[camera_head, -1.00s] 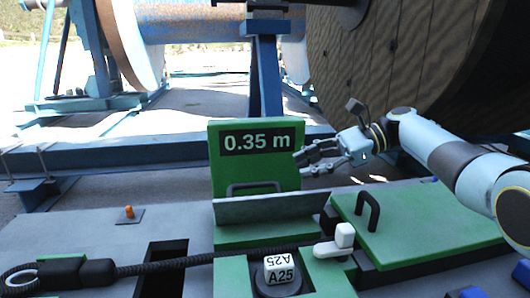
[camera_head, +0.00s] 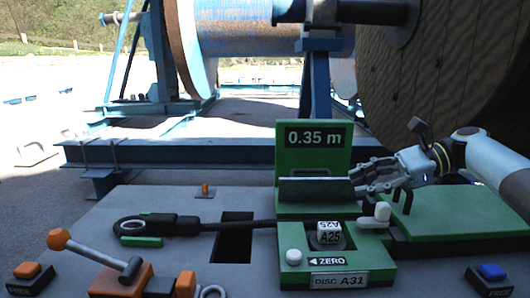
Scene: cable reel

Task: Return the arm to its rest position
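My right arm reaches in from the right edge. Its gripper (camera_head: 358,180) is open and empty, its fingers pointing left and spread apart. In the picture it lies in front of the right edge of the green box with the raised lid (camera_head: 313,142), whose display reads 0.35 m. Whether the fingers touch the lid or the dark plate (camera_head: 316,191) below it, I cannot tell. A white knob (camera_head: 381,211) is just below the gripper. My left gripper is not in view.
A grey console holds a black cable (camera_head: 240,225) with a ring end, a counter block marked A25 (camera_head: 328,235), an orange-knobbed lever (camera_head: 92,252), an orange button (camera_head: 27,270) and a blue button (camera_head: 491,271). A green panel (camera_head: 450,212) lies right. A large cable reel (camera_head: 440,85) stands behind.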

